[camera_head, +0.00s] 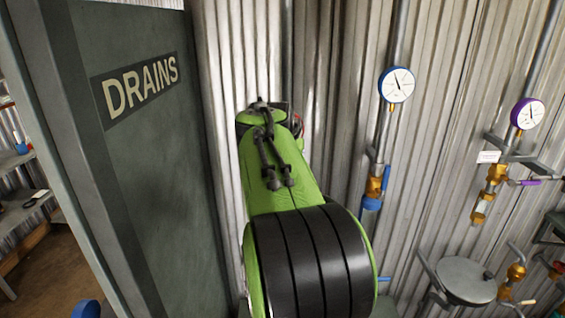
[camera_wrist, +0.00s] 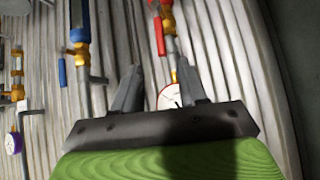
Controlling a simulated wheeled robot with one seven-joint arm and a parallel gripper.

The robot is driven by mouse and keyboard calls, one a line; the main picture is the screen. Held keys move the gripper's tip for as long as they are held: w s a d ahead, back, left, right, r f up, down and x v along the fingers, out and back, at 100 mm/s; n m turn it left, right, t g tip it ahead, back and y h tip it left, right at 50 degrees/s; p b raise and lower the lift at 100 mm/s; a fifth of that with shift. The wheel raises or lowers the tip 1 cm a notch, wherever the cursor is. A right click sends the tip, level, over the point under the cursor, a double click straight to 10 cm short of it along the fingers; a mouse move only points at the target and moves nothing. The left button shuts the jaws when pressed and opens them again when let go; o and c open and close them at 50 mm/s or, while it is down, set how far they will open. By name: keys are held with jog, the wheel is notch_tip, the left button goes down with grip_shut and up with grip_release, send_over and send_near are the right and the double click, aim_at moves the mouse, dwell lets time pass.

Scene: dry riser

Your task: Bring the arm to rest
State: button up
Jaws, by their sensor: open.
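My gripper (camera_wrist: 158,66) shows in the wrist view with its two dark fingers spread apart. Nothing is held between them. A white gauge with a red rim (camera_wrist: 168,97) shows behind the gap between the fingers, partly hidden by the gripper. I cannot tell how far the fingers are from it. In the head view my green and black arm reaches forward toward the corrugated wall, and the fingers cannot be made out clearly there.
A dark panel marked DRAINS (camera_head: 190,200) stands close left of my arm. On the corrugated wall (camera_head: 345,60) to the right are a blue-rimmed gauge (camera_head: 397,85), a purple-rimmed gauge (camera_head: 527,114) and piping. A red-handled valve (camera_wrist: 159,35) shows beyond the fingers.

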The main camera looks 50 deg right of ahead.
jog(key=shift+s+a+r, duration=0.2)
jog(key=shift+a+r, duration=0.2)
jog(key=shift+r, duration=0.05)
jog(key=s+a+f+n+t+y, duration=0.1)
jog(key=s+a+f+n+y, duration=0.15)
jog(key=a, duration=0.65)
jog(key=s+a+f+n+t+y, duration=0.15)
jog(key=a+n, duration=0.25)
jog(key=a, duration=0.6)
jog(key=s+a+f+n+g+y, duration=0.1)
jog(key=s+a+f+n+y, duration=0.2)
jog(key=s+a+f, duration=0.7)
jog(key=s+a+n, duration=0.2)
jog(key=shift+a+n+g, duration=0.35)
